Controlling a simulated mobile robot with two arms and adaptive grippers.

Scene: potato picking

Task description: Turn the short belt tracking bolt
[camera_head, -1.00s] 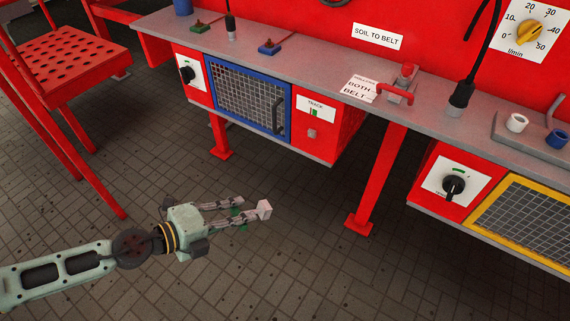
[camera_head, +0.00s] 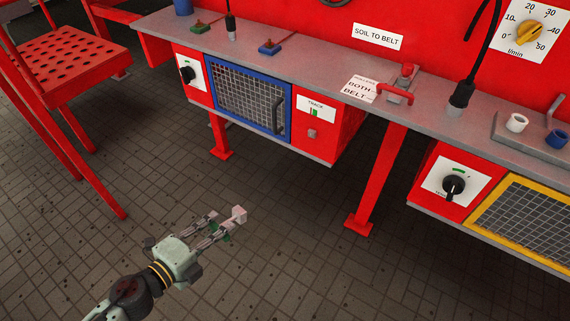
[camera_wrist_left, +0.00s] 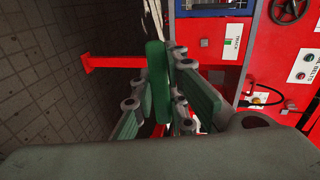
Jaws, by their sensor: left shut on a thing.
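The bolt (camera_head: 311,134) is a small grey square head on the red front of the left unit, just under the white TRACK label (camera_head: 316,108). The label shows sideways in the left wrist view (camera_wrist_left: 232,47), with a small grey head (camera_wrist_left: 204,43) beside it. My left gripper (camera_head: 226,216) is over the dark floor, low and left of the bolt and well apart from it. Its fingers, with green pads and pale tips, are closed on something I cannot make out. My right gripper is not in view.
A blue-framed mesh door (camera_head: 249,96) with a handle is left of the label. A red leg (camera_head: 378,180) stands to the right and a red perforated platform (camera_head: 70,55) at the left. The grey shelf (camera_head: 340,65) overhangs the units. Open floor lies in front.

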